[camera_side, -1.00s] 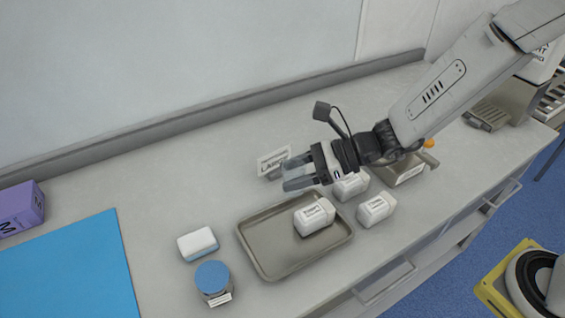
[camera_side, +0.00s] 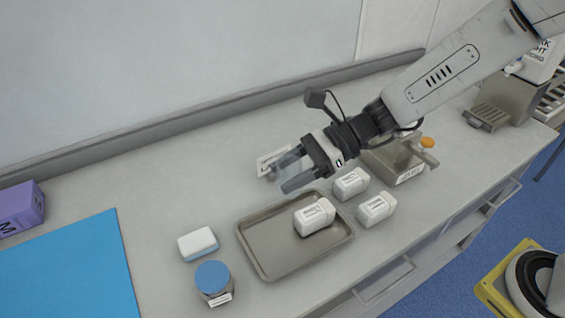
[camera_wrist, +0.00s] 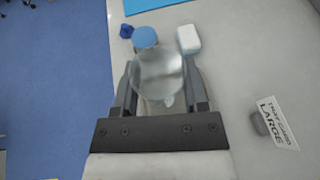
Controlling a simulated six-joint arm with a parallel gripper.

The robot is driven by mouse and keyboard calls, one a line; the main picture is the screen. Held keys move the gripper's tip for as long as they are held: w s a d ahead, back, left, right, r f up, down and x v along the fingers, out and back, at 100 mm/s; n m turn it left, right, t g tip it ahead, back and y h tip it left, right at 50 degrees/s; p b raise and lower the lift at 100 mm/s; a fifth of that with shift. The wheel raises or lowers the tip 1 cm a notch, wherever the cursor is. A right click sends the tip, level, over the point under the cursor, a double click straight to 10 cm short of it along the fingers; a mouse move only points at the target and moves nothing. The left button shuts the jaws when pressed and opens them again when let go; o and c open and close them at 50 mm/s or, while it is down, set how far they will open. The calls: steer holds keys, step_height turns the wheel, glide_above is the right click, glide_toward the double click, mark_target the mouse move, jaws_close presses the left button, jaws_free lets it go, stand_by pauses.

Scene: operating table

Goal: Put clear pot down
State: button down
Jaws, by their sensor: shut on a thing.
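The clear pot (camera_wrist: 158,75) is see-through and sits between the two fingers of my gripper (camera_wrist: 158,92) in the wrist view. My gripper is shut on it. In the side view my gripper (camera_side: 290,175) holds the clear pot (camera_side: 287,160) above the counter, near the back edge of the metal tray. The pot is faint there and partly hidden by the fingers. I cannot tell its exact height above the counter.
A blue-lidded jar (camera_side: 213,282), a white-and-blue block (camera_side: 198,243) and a label card (camera_side: 272,161) are nearby. Bare counter (camera_side: 165,205) lies left of the tray.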

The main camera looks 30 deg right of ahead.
steer(key=s+f+n+g+h, duration=0.3)
steer(key=s+n+g+h, duration=0.25)
steer(key=n+g, duration=0.35)
steer(key=s+f+n+g+h, duration=0.45)
steer(key=n+g+h, duration=0.25)
steer(key=n, duration=0.3)
steer(key=w+d+r+n+t+h, duration=0.1)
steer(key=w+n+t+h, duration=0.2)
steer(key=n, duration=0.4)
steer(key=w+d+n+t+h, duration=0.1)
steer(key=w+n+t+h, duration=0.2)
steer(key=n+t+h, duration=0.3)
steer(key=w+d+r+n+t+h, duration=0.1)
steer(key=w+n+t+h, duration=0.1)
steer(key=n+t+h, duration=0.3)
steer(key=shift+w+r+n+t, duration=0.15)
steer(key=shift+w+n+t, duration=0.05)
steer(key=shift+n+t, duration=0.6)
steer(key=shift+w+r+n+t, duration=0.2)
steer(key=shift+n+t, duration=0.4)
steer(key=shift+n, duration=0.3)
steer(key=w+a+r+n+t+y, duration=0.4)
steer(key=w+a+r+n+t, duration=0.2)
steer(key=n+t, duration=0.1)
glide_above(267, 233)
step_height(267, 233, down, 9)
steer(key=shift+m+h, duration=0.25)
steer(key=shift+m, duration=0.05)
steer(key=shift+f, duration=4.35)
